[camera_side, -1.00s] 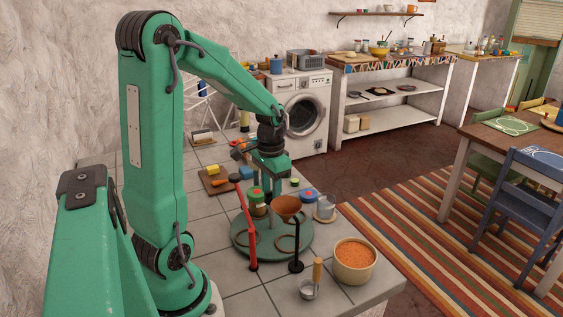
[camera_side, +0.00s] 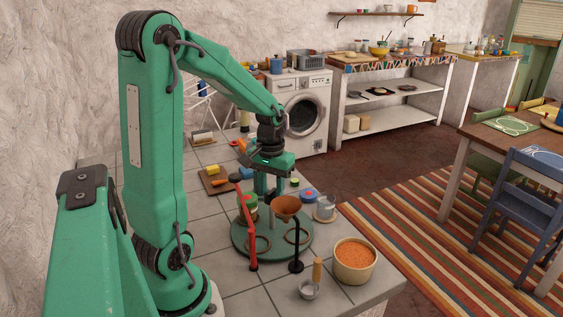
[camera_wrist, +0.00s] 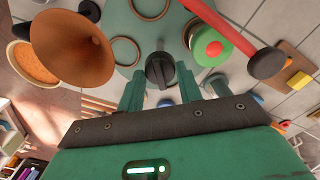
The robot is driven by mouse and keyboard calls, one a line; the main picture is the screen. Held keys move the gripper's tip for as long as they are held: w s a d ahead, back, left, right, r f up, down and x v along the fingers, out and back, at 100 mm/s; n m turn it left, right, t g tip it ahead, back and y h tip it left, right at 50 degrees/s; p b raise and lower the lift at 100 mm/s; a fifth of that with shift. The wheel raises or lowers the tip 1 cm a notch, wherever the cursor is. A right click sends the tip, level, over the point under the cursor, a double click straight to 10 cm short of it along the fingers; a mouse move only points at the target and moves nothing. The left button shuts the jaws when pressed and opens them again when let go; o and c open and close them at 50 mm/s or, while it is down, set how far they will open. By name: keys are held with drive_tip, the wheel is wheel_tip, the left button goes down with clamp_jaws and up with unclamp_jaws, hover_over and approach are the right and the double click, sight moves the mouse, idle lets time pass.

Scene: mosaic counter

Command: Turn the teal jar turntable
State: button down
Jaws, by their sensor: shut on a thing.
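The teal turntable (camera_side: 273,251) is a round disc on the tiled counter, with several ring holders on it; it also fills the top of the wrist view (camera_wrist: 125,30). A jar with a green lid and red dot (camera_side: 248,199) stands on its left back part, and shows right of centre in the wrist view (camera_wrist: 209,45). My gripper (camera_side: 269,195) points down over the disc's middle. In the wrist view its fingers (camera_wrist: 160,92) are shut on a dark knob (camera_wrist: 160,68) on the disc. The exact finger contact is hidden in the side view.
A copper funnel on a black stand (camera_side: 286,207) and a red post with an arm (camera_side: 250,240) stand close in front of my gripper. A bowl of orange grains (camera_side: 354,262), a scoop (camera_side: 310,290) and a glass cup (camera_side: 325,209) are nearby. Bare tiles lie front left.

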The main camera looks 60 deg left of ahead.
drive_tip(key=shift+n, duration=5.3)
drive_tip(key=c, duration=1.2)
unclamp_jaws()
drive_tip(key=shift+r, duration=3.95)
